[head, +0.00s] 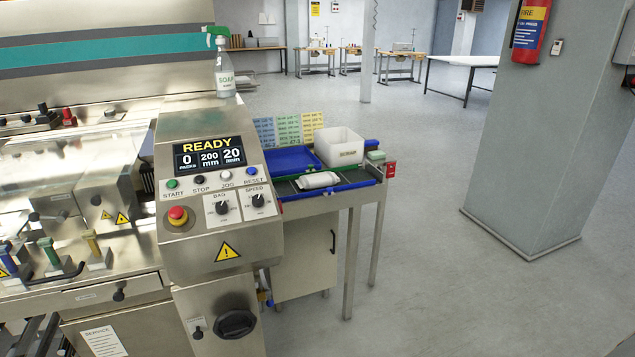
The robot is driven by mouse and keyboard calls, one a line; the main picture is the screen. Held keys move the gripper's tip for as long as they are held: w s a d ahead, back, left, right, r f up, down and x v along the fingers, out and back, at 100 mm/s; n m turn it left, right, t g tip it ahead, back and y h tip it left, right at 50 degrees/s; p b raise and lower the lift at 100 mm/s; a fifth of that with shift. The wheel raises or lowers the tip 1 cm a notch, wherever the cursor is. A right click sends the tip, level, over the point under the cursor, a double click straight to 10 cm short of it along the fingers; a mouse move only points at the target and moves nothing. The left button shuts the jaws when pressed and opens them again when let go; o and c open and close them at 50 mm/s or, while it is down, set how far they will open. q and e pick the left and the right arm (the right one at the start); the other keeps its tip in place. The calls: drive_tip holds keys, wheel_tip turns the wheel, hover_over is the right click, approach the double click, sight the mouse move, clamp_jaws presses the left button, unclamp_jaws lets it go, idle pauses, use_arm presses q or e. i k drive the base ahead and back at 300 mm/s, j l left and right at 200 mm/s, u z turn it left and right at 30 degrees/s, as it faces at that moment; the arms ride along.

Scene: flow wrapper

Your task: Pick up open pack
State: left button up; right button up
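A white pack (317,181) lies on the small outfeed belt at the right end of the wrapping machine. It looks like a pale, rounded bundle lying on its side; at this size I cannot tell whether an end of it is open. Neither of my grippers can be made out in the head view, and nothing is touching the pack. Dark bars show at the bottom left corner, but I cannot tell what they belong to.
A white bin (340,147) and a blue tray (291,160) stand behind the pack. The control panel (212,185) reads READY, 0 packs. A spray bottle (223,68) stands on the machine. A grey pillar (545,130) stands right; the floor (420,270) between is clear.

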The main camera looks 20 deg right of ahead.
sight(311, 181)
drive_tip(key=l+u, duration=0.1)
drive_tip(key=u, duration=0.5)
drive_tip(key=i+l+u, duration=0.1)
drive_tip(key=l+u, duration=0.55)
drive_tip(key=l, duration=0.25)
drive_tip(key=l+u, duration=0.15)
drive_tip(key=l, duration=0.35)
drive_tip(key=k+l+u, duration=0.15)
drive_tip(key=l, duration=0.85)
drive_tip(key=k+l+u, duration=0.1)
drive_tip(key=l, duration=0.35)
